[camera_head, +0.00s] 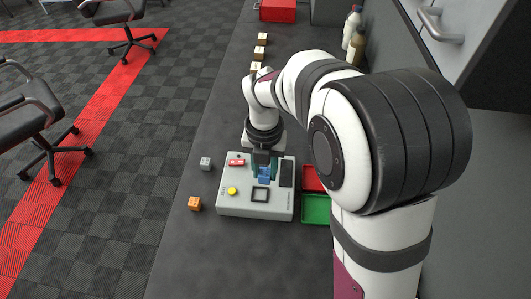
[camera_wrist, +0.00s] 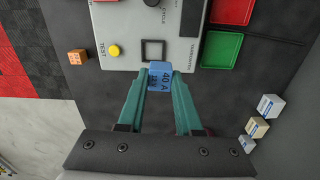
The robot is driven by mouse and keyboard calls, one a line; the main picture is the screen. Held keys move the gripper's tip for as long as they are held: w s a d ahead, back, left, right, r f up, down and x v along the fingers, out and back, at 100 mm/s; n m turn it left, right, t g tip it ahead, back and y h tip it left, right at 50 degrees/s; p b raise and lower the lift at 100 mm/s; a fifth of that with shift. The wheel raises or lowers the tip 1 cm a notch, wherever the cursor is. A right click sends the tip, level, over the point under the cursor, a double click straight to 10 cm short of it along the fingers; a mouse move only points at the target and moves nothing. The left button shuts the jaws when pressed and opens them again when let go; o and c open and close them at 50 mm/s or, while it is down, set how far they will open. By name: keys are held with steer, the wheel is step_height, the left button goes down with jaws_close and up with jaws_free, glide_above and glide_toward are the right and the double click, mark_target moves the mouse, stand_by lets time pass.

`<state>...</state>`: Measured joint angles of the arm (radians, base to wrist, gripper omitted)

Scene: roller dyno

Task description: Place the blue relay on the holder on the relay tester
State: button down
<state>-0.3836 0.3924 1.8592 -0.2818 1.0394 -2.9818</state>
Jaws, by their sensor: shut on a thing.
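The blue relay (camera_head: 264,174) is between the teal fingers of my gripper (camera_head: 263,168), which is shut on it. In the wrist view the relay (camera_wrist: 160,77), marked "40 A", sits between the fingertips (camera_wrist: 160,82). The light grey relay tester (camera_head: 228,207) lies below my gripper on the dark bench. The holder (camera_head: 260,201), a black square frame on the tester, looks empty. In the wrist view the holder (camera_wrist: 153,41) shows just above the relay. The relay appears above the tester, short of the holder; its exact height is unclear.
Red (camera_head: 312,178) and green (camera_head: 316,209) trays are right. Small boxes (camera_head: 259,52) stand behind.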

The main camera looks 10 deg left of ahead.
steer(key=shift+n, duration=0.3)
steer(key=f, duration=0.2)
steer(key=a+f, duration=0.1)
steer(key=f, duration=0.5)
steer(key=shift+w+a, duration=0.15)
steer(key=shift+a, duration=0.05)
steer(key=c, duration=0.6)
jaws_free()
